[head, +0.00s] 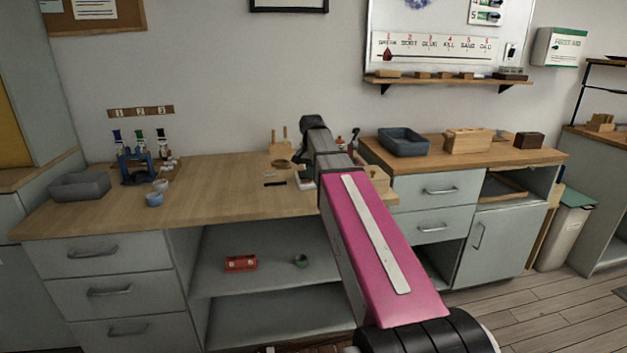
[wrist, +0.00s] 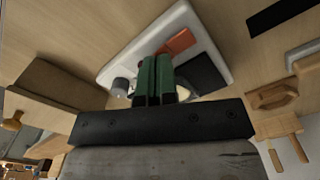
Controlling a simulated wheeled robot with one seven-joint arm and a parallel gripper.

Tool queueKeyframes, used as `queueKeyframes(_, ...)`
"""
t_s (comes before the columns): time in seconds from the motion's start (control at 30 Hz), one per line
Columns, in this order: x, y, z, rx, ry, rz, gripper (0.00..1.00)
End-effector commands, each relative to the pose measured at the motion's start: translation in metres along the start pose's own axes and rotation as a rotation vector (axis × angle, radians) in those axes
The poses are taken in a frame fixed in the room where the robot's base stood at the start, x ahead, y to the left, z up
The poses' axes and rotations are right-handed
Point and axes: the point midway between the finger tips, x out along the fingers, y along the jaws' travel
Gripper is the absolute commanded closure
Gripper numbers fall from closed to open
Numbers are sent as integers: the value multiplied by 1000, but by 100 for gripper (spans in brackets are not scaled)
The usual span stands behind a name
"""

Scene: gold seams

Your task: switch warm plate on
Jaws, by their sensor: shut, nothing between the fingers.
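The warm plate (wrist: 203,41) is a white rounded slab on the wooden worktop in the wrist view. It carries an orange-red patch (wrist: 178,42), a dark square (wrist: 205,72) and a grey knob (wrist: 121,86). My gripper (wrist: 155,60) has green fingers, shut together with nothing between them. The fingers appear over the middle of the warm plate, between the knob and the dark square, and hide part of it. I cannot tell whether they touch it. In the head view only a pale edge of the plate (head: 305,182) shows beside my arm; my gripper is hidden there.
A wooden block (wrist: 55,88) lies left of the plate in the wrist view. A black strip (wrist: 284,14) and wooden tools (wrist: 281,127) lie to the right. In the head view the worktop (head: 225,185) has clear room left of my arm, with a grey bin (head: 80,187) farther left.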

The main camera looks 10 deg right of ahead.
Motion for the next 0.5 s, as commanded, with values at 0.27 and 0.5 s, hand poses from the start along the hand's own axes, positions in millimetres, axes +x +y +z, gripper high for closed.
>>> queueKeyframes(0.27,4,0,0,0,0,0,100)
queueKeyframes(0.5,6,0,0,0,0,0,100)
